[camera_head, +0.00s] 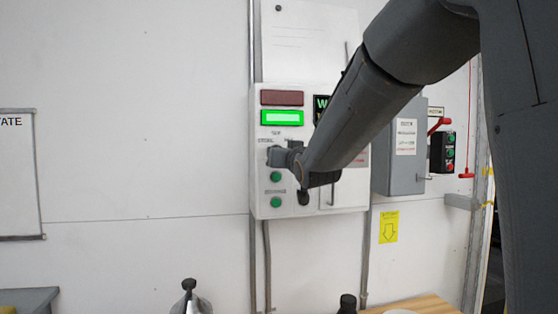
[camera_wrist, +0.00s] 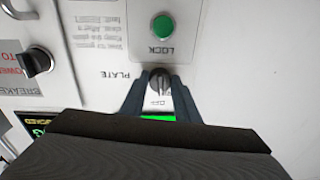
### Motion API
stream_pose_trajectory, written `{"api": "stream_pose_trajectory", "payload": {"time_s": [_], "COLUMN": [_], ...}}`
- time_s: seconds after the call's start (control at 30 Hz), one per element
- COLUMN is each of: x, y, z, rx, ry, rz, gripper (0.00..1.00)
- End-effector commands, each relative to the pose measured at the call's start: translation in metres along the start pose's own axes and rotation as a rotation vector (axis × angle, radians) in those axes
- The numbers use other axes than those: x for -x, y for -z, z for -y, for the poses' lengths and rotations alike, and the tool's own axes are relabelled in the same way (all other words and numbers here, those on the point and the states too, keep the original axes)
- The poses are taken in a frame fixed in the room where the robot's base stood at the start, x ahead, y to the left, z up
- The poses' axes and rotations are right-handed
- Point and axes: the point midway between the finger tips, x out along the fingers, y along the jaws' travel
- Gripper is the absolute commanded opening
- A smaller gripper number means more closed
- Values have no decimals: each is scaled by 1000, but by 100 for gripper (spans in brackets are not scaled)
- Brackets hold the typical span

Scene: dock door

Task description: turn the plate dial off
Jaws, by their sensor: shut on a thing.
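The plate dial (camera_wrist: 160,82) is a dark round knob with a lighter grip bar, beside the word PLATE on the white control panel. In the wrist view my gripper (camera_wrist: 159,78) has one finger on each side of the knob and is shut on it. The bar looks roughly in line with the picture's vertical. Small lettering below the knob is partly hidden by my gripper. In the head view my gripper (camera_head: 281,157) is against the panel (camera_head: 262,203) and hides the dial.
A green LOCK button (camera_wrist: 162,27) is close to the dial. A black breaker knob (camera_wrist: 38,62) is to the left in the wrist view. A lit green lamp (camera_head: 282,118) and a dark red lamp (camera_head: 282,97) are above. A grey switch box (camera_head: 402,165) stands to the right.

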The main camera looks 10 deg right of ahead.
Motion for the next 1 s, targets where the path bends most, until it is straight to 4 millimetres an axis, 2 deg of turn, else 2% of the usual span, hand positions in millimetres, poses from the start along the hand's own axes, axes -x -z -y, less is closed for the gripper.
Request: {"api": "stream_pose_trajectory", "payload": {"time_s": [0.3,0.77,0.8,0.9,1.0], "x": [0,0,0,0,0], "y": [0,0,0,0,0], "z": [0,0,0,0,0], "rx": [-99,-112,-111,-111,-111], "ry": [-5,-6,-6,-6,-6], "rz": [-7,-8,-8,-7,-7], "gripper": [6,6,32,47,47]}}
